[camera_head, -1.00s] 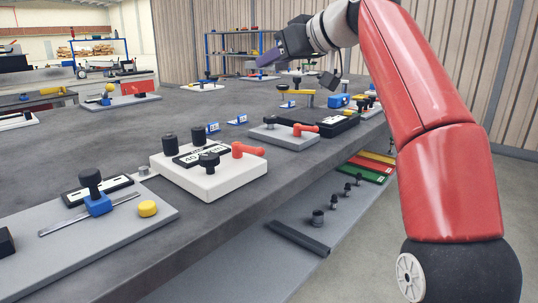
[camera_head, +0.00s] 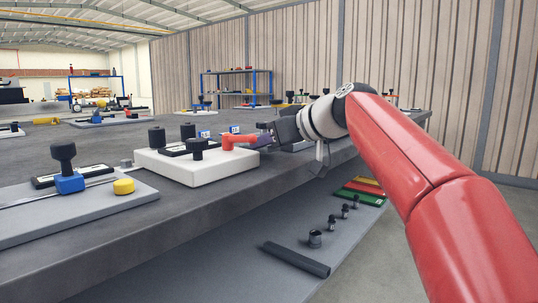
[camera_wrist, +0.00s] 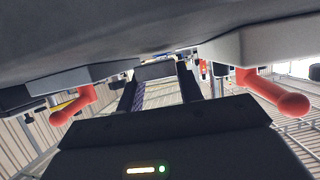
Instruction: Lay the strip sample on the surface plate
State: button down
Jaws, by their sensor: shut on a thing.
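My gripper (camera_head: 266,134) is low over the bench, just right of the red handle on the white block (camera_head: 165,171), pointing left. In the wrist view its two fingers (camera_wrist: 158,85) stand apart with a dark block (camera_wrist: 155,70) between their tips, and they hold it. I cannot tell whether this is the strip sample. Which piece is the surface plate is unclear; a grey plate (camera_head: 125,199) lies at the left, with a blue clamp (camera_head: 69,183) and a yellow knob.
The red handle (camera_head: 240,140) and black knobs stand up from the white block close to my gripper. Red handles (camera_wrist: 275,93) show on both sides in the wrist view. A lower shelf (camera_head: 225,262) holds a dark bar and small posts.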

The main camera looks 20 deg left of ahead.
jog(key=shift+f, duration=0.45)
jog(key=shift+f, duration=0.1)
jog(key=shift+f, duration=0.15)
jog(key=c, duration=0.9)
grip_release()
jog(key=shift+d, duration=0.1)
